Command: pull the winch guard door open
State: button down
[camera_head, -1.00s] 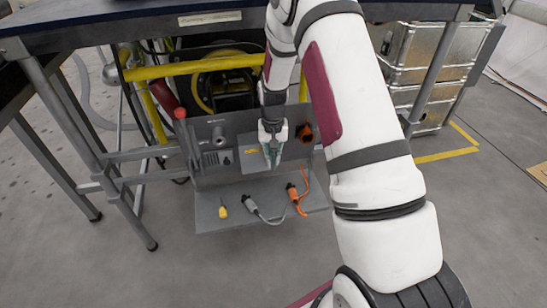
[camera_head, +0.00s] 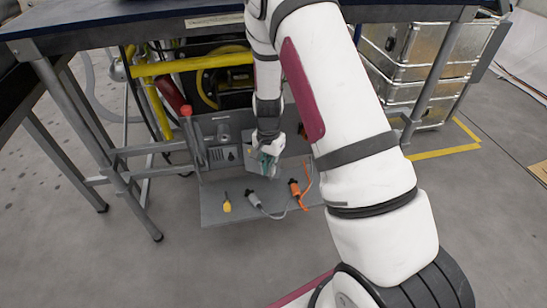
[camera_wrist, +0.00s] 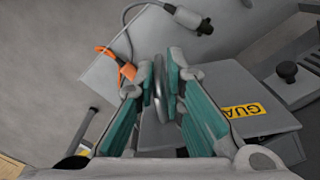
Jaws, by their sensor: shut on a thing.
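The winch guard door (camera_wrist: 262,128) is a grey panel with a yellow label, partly readable as "GUA", in the wrist view. A grey handle (camera_wrist: 158,88) stands between the teal fingers of my gripper (camera_wrist: 160,100), which is shut on it. In the head view my gripper (camera_head: 267,168) is low in front of the grey winch unit, above its shelf. There my gripper and wrist hide much of the door, so its exact angle is hard to tell.
Metal cases (camera_head: 425,70) stand at right. The floor in front is clear.

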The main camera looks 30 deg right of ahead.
jog(key=w+a+m+p, duration=0.1)
jog(key=a+m+p, duration=0.7)
jog(key=a+m, duration=0.3)
jog(key=shift+w+a+m, duration=0.2)
jog(key=shift+a+m, duration=0.1)
jog(key=shift+a, duration=0.1)
dwell(0.4)
jog(key=c, duration=1.7)
grip_release()
jog(key=shift+w+r, duration=0.1)
jog(key=shift+r, duration=0.05)
notch_tip(320, 180, up, 12)
jog(key=shift+f, duration=0.15)
